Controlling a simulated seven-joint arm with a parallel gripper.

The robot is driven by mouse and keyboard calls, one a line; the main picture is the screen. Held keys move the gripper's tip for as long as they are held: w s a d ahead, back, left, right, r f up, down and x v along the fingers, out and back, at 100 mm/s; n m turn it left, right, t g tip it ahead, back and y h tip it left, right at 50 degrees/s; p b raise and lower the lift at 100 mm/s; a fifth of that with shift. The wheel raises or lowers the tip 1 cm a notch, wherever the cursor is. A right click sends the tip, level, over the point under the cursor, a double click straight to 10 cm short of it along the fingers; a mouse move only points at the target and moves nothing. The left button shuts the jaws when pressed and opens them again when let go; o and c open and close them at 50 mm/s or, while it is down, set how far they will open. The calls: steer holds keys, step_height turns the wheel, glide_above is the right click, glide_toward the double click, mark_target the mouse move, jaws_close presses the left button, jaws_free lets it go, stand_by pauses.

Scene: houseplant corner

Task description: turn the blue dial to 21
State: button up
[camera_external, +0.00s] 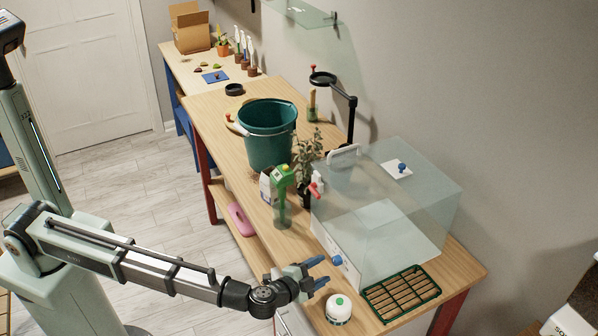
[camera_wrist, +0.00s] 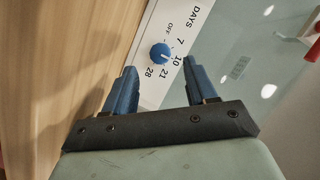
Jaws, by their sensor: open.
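The blue dial (camera_wrist: 160,54) sits on a white panel (camera_wrist: 150,90) marked DAYS, OFF, 7, 10, 21 and 28 in the wrist view. A small pale mark shows on the dial; I cannot tell exactly which number it faces. In the external view the dial (camera_external: 337,260) is on the front of a clear glass case (camera_external: 385,215). My gripper (camera_external: 321,272) is open in front of the dial, its blue fingers apart and empty. In the wrist view the dial appears between and just beyond the fingertips; no contact is visible.
A white round pot-like object (camera_external: 338,309) and a green wire rack (camera_external: 402,293) lie near my gripper.

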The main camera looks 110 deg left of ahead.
mark_target(334, 262)
steer(key=shift+x, duration=2.2)
